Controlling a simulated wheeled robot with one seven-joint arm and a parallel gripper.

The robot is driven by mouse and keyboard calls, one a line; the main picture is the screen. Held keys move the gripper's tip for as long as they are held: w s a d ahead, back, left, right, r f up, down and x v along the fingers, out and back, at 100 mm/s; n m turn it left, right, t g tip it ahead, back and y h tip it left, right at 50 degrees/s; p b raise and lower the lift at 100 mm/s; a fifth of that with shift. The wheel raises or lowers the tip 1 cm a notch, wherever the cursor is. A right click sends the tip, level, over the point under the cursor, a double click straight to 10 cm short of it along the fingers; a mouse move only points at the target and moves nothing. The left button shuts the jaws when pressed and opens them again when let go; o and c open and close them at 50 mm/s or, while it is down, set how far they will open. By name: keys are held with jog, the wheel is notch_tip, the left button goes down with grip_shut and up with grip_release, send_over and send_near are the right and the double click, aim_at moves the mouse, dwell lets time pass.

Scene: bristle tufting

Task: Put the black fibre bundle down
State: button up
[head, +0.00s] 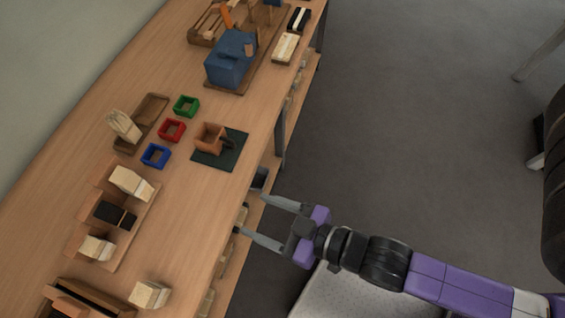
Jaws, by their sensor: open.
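A black block-like bundle (115,214), which looks like the black fibre bundle, lies in the middle of a wooden tray (142,222) on the bench, between two pale fibre bundles (130,182). A smaller dark piece (227,143) lies on a dark green mat (234,158) beside a brown wooden block (208,138); I cannot tell if it is fibre. My gripper (250,213) is open and empty, its fingers pointing left at the bench's front edge, well apart from the tray.
Blue (156,155), red (172,130) and green (186,106) small boxes stand behind the mat. A blue machine (231,58) is farther up the bench. A pale block (150,294) sits near the front. A dark object (260,178) shows below the bench edge. Bare bench lies right of the tray.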

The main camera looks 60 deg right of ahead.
jog(key=s+d+r+m+t+h, duration=0.1)
jog(key=s+d+r+h, duration=0.1)
jog(key=s+d+r, duration=0.4)
jog(key=v, duration=0.4)
jog(key=shift+r, duration=0.5)
jog(key=shift+o, duration=0.5)
jog(key=shift+s, duration=0.1)
dwell(0.3)
